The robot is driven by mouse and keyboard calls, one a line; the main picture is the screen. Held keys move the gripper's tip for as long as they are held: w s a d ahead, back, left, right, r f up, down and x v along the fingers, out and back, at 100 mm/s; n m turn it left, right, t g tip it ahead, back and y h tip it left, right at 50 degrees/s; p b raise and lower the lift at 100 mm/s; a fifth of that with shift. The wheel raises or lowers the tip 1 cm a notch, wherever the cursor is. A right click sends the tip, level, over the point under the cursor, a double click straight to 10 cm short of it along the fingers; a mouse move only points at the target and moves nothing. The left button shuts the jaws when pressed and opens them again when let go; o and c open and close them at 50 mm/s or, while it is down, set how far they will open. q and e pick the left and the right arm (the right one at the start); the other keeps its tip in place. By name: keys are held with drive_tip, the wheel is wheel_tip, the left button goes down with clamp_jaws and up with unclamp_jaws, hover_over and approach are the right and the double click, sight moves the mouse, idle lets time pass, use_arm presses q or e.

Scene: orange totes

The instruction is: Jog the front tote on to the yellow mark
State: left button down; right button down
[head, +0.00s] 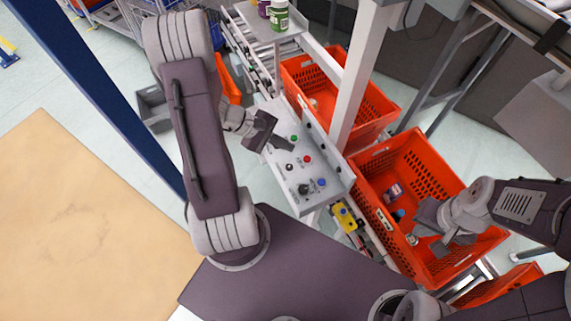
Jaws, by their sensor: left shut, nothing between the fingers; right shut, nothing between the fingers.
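The nearer orange tote (432,165) stands on the conveyor at the right, with a few small items inside. A second orange tote (375,98) is behind it, beyond a white post. A grey control panel (272,111) beside the conveyor carries green (294,139), red (307,159) and blue (322,182) buttons and black controls. My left gripper (285,146) is shut and empty over the panel, close to the green button; contact cannot be told. My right gripper (430,236) is shut and empty over the nearer tote. I cannot clearly make out a yellow mark on the conveyor.
A yellow box (345,217) with dark details sits below the panel, beside the nearer tote. Green and purple-labelled tubs (279,17) stand on a shelf at the top. Another orange tote (500,285) shows at bottom right.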

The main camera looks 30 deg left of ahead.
use_arm(q)
drive_tip(key=shift+d, duration=0.15)
drive_tip(key=shift+f, duration=0.1)
drive_tip(key=b, duration=0.7)
hover_over(286, 167)
wheel_tip(286, 167, down, 8)
drive_tip(key=shift+f, duration=0.35)
idle(1.4)
drive_tip(key=shift+f+b, duration=0.35)
drive_tip(key=shift+b, duration=0.3)
